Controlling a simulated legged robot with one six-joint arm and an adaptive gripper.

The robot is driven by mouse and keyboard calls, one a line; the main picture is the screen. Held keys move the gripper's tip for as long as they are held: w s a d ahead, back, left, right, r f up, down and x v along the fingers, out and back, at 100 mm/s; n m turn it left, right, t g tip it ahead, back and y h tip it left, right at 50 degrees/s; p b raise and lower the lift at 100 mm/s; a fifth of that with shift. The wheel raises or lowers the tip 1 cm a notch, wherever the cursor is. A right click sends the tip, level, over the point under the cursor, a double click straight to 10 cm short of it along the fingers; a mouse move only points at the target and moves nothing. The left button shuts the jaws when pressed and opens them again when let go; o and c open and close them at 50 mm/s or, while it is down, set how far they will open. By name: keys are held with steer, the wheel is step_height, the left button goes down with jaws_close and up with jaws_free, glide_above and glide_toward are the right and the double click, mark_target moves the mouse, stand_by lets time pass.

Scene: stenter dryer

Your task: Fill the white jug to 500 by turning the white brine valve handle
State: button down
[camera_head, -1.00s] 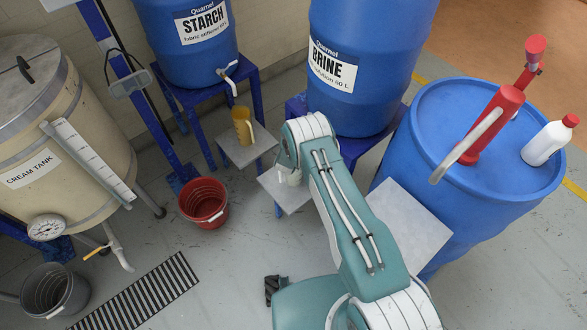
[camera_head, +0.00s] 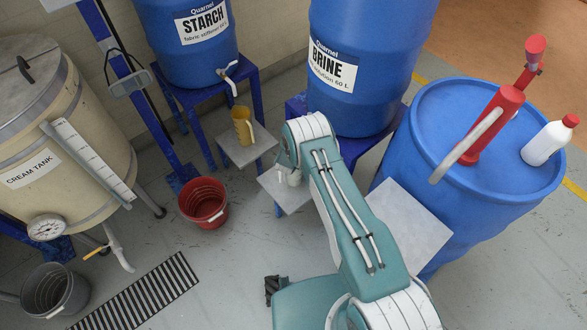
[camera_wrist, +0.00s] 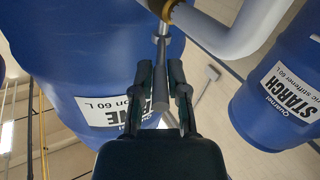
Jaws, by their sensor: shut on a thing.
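The blue brine drum (camera_head: 333,85) stands on a blue stand and also fills the left of the wrist view (camera_wrist: 85,75). In the wrist view, my gripper (camera_wrist: 161,72) has its two dark fingers on either side of the pale valve handle (camera_wrist: 160,97), shut on it. A white curved spout (camera_wrist: 225,36) with a brass-coloured collar is close to the camera. In the head view, the white jug (camera_head: 294,178) shows only in part beside my arm, over a grey shelf (camera_head: 271,187). Its level marks and contents cannot be read. My arm hides the brine valve and my gripper there.
A starch drum (camera_head: 186,50) with a white tap stands left, with a yellow jug (camera_head: 242,127) below. A red bucket (camera_head: 204,203) is on the floor. A large blue drum (camera_head: 450,190) at right carries a red hand pump (camera_head: 490,125) and white bottle (camera_head: 548,144).

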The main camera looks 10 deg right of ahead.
stand_by(0.3)
steer(key=shift+s+d+n+t+y, duration=0.15)
steer(key=shift+n+t+y, duration=0.1)
steer(key=shift+n+y, duration=0.4)
steer(key=shift+d+n+t+y, duration=0.2)
steer(key=shift+n+y, duration=0.15)
steer(key=shift+y, duration=0.45)
steer(key=shift+s+d+n+t+y, duration=0.15)
steer(key=shift+n+t+y, duration=0.1)
steer(key=shift+n+y, duration=0.4)
steer(key=shift+w+r, duration=0.1)
stand_by(2.3)
steer(key=shift+d+n+y, duration=0.35)
steer(key=shift+n+y, duration=0.3)
steer(key=shift+y, duration=0.4)
steer(key=shift+d+n+y, duration=0.3)
steer(key=shift+n+y, duration=0.35)
steer(key=shift+y, duration=0.45)
steer(key=shift+d+n+y, duration=0.35)
steer(key=shift+n+y, duration=0.3)
steer(key=shift+y, duration=0.4)
